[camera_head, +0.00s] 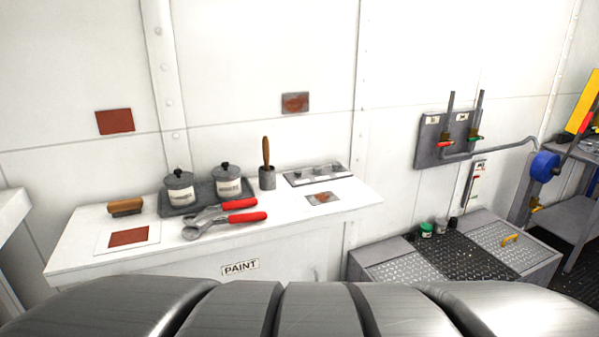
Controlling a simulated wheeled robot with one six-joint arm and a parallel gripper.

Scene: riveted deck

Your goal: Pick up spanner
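A metal tool with two red grips lies on the white bench (330,220) labelled PAINT. It looks like a spanner (215,225), with its grey jaw end to the left and its red grips to the right. I cannot tell whether it is one tool or two lying side by side. It lies in front of a dark tray and is not covered by anything. My gripper is not in view.
Two lidded grey pots (179,189) stand in the dark tray (172,210) behind the spanner. A brush in a cup (267,180) and a wooden brush (125,207) stand nearby. A lower box (385,268) with a treadplate top is to the right.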

